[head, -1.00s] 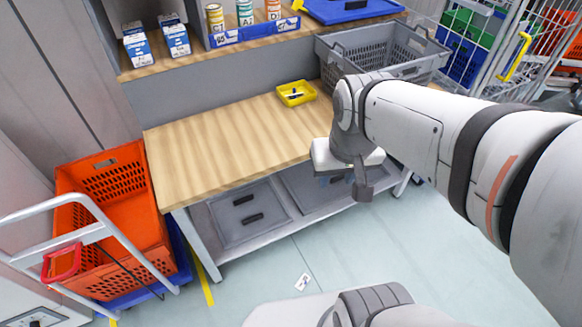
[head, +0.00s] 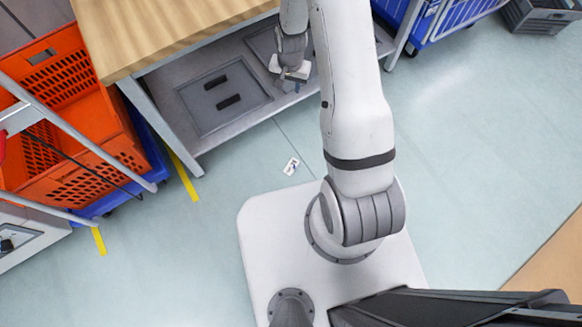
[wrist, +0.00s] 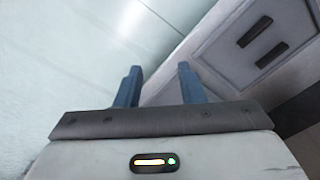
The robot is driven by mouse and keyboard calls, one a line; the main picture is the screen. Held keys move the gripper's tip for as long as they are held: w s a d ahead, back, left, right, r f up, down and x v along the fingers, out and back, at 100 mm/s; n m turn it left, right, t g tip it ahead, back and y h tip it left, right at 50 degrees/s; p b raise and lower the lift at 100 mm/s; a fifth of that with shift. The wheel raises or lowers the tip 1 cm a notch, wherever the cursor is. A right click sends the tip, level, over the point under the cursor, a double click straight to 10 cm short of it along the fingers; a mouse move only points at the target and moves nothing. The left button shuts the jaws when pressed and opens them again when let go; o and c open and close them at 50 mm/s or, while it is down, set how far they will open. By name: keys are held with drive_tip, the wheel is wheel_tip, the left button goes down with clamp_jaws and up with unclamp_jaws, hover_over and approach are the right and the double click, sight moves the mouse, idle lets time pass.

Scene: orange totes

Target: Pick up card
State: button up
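The card does not show in the wrist view.
The workbench (head: 165,35) has a lower shelf with a grey lidded box (head: 222,98). Orange totes (head: 70,130) on a blue base and a metal cart handle stand at the left. Yellow tape (head: 183,177) marks the floor. Open floor (head: 480,130) lies to the right.

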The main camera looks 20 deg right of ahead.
wheel_tip(320, 180, down, 21)
drive_tip(key=s+m+b, duration=0.2)
drive_tip(key=b, duration=0.3)
drive_tip(key=m+g+b, duration=0.1)
drive_tip(key=b, duration=0.5)
hover_over(294, 167)
drive_tip(key=f, duration=2.1)
drive_tip(key=shift+s+d, duration=0.1)
drive_tip(key=shift+s, duration=0.1)
drive_tip(key=f+b, duration=0.1)
drive_tip(key=f, duration=0.2)
drive_tip(key=f+b, duration=0.1)
drive_tip(key=f, duration=0.1)
drive_tip(key=shift+w+f+b, duration=0.25)
drive_tip(key=shift+f+b, duration=0.05)
drive_tip(key=shift+b, duration=0.05)
drive_tip(key=shift+c, duration=0.2)
drive_tip(key=shift+r, duration=0.1)
clamp_jaws()
